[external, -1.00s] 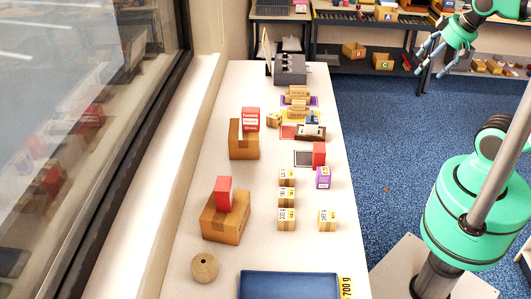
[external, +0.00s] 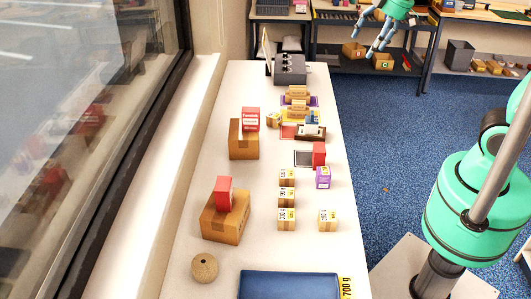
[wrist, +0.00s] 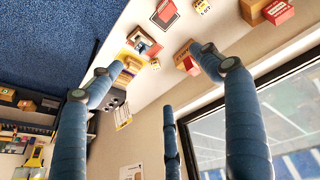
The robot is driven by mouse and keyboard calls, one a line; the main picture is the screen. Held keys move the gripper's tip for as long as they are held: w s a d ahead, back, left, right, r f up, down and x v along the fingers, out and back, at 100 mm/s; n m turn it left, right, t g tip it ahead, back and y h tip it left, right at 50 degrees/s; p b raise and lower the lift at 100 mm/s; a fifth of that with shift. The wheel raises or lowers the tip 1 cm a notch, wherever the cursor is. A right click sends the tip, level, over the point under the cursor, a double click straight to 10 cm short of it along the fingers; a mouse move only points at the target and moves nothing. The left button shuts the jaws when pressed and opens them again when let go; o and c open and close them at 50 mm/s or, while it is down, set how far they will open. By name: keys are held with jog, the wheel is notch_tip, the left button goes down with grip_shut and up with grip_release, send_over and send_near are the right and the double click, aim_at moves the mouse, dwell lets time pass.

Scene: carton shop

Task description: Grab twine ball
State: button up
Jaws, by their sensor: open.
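The twine ball (external: 204,267), a round tan ball with a dark hole in its top, rests on the white table at the near left in the external view. It does not show in the wrist view. My gripper (external: 375,42) is high and far off at the upper right, past the table's right edge and well away from the ball. In the wrist view my gripper (wrist: 155,78) has its blue fingers spread, with nothing between them.
A blue tray (external: 288,285) lies right of the ball. A carton (external: 225,216) with a red box (external: 224,193) on it stands just behind the ball. Several small labelled boxes stand mid-table. A window runs along the left. Shelves (external: 330,50) stand at the back.

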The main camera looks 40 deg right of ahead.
jog(key=w+a+f+n+g+p, duration=0.1)
jog(key=w+a+n, duration=0.2)
jog(key=w+a, duration=0.35)
jog(key=w+a+f+n, duration=0.1)
jog(key=w+a+n, duration=0.2)
jog(key=a, duration=0.7)
jog(key=w+a+f+n+g+p, duration=0.1)
jog(key=a+f+n, duration=0.1)
jog(key=a, duration=0.3)
jog(key=w+a+f+n, duration=0.1)
jog(key=w+a+f, duration=0.1)
jog(key=a, duration=0.4)
jog(key=n+g+p, duration=0.2)
jog(key=n+p, duration=0.1)
jog(key=n, duration=1.1)
send_near(204, 260)
jog(key=shift+s+a+r+h, duration=0.1)
jog(key=shift+s+a+h, duration=0.1)
jog(key=shift+h, duration=0.1)
jog(key=shift+w+a+f, duration=0.1)
jog(key=shift+a+f, duration=0.05)
jog(key=shift+f, duration=2)
jog(key=shift+w+a+f, duration=0.1)
jog(key=shift+f, duration=2.05)
jog(key=shift+f, duration=0.15)
